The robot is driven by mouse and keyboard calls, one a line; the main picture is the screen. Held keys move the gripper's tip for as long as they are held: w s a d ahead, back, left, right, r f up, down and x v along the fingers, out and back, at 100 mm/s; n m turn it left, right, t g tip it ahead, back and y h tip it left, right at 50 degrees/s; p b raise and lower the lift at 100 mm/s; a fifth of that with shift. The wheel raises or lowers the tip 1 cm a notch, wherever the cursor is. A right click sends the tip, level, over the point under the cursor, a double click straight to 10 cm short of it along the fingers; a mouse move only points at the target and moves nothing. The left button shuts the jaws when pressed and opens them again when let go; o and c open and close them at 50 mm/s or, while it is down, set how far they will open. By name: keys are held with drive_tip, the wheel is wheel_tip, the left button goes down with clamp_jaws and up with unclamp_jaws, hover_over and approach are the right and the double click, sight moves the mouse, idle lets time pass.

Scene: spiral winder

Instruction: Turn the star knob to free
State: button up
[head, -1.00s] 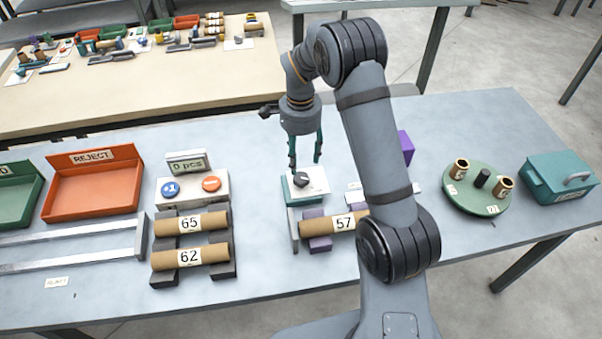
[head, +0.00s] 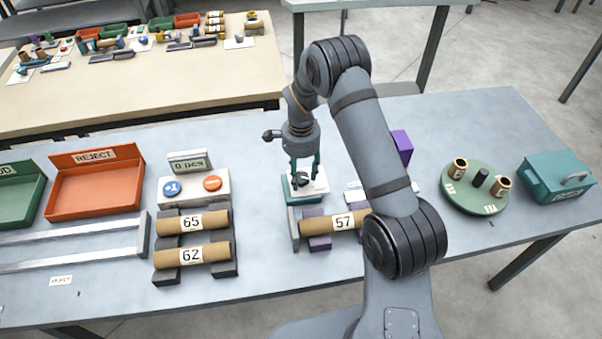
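The star knob (head: 302,180) is a small dark knob on top of a teal and white block (head: 299,196) in the middle of the table. My gripper (head: 303,180) points straight down over it, with its two teal fingers apart, one on each side of the knob. Whether the fingers touch the knob cannot be told at this size. The knob's marking and its setting are too small to read.
A cardboard tube marked 57 (head: 330,223) lies on purple supports just in front of the block. Tubes 65 (head: 210,222) and 62 (head: 210,255) lie on a dark rack to the left, below a counter box (head: 193,188). A green turntable (head: 470,203) stands at the right.

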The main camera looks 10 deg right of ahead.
drive_tip(key=c, duration=0.9)
drive_tip(key=shift+o, duration=0.2)
drive_tip(key=shift+n+b, duration=0.3)
drive_tip(key=n+b, duration=0.2)
drive_tip(key=n, duration=0.1)
drive_tip(key=shift+f+n+b, duration=0.2)
drive_tip(key=shift+n+b, duration=0.1)
drive_tip(key=n+b, duration=0.2)
drive_tip(key=n, duration=0.4)
drive_tip(key=shift+r, duration=0.1)
drive_tip(key=n+b, duration=0.1)
drive_tip(key=n, duration=0.3)
drive_tip(key=shift+s, duration=0.1)
drive_tip(key=n, duration=0.3)
drive_tip(key=shift+n, duration=0.3)
drive_tip(key=n, duration=0.6)
drive_tip(key=shift+d, duration=0.1)
drive_tip(key=shift+s, duration=0.1)
